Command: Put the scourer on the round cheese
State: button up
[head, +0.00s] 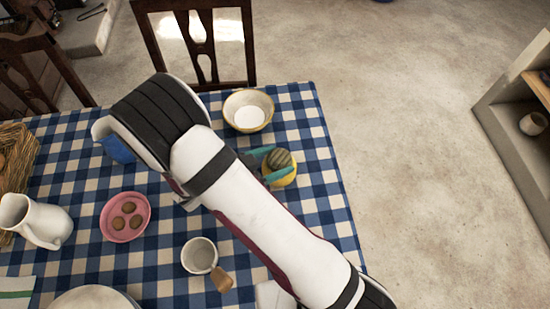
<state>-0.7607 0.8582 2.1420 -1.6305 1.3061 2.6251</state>
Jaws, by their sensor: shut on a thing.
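My gripper (275,163), with teal fingers, is right of the table's middle and shut on a dark, striped, rounded thing, which I take to be the scourer (280,158). The yellow round cheese (290,178) lies on the table just below them in the picture. The scourer and a finger overlap the cheese and hide part of it. I cannot tell from this view whether the scourer touches the cheese or is held above it.
The checked tablecloth (320,190) holds a cream bowl (262,100), a pink bowl with brown round pieces (107,222), a white mug (199,256) and a white jug (38,222). My arm crosses the table's middle. A chair (205,45) stands behind.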

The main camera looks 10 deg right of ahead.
jog(key=o, duration=1.2)
jog(key=shift+o, duration=0.2)
jog(key=v, duration=1.2)
jog(key=s+d+r+g+y, duration=0.1)
jog(key=s+d+r+g, duration=0.15)
jog(key=d, duration=0.25)
jog(key=s+d+r+g+y, duration=0.1)
jog(key=s+d+r+g, duration=0.1)
jog(key=d+r+g, duration=0.25)
jog(key=s+r+n+y, duration=0.4)
jog(key=s+n+y, duration=0.2)
jog(key=s+y, duration=0.4)
jog(key=shift+d+t, duration=0.3)
jog(key=shift+d, duration=0.1)
jog(key=shift+s, duration=0.1)
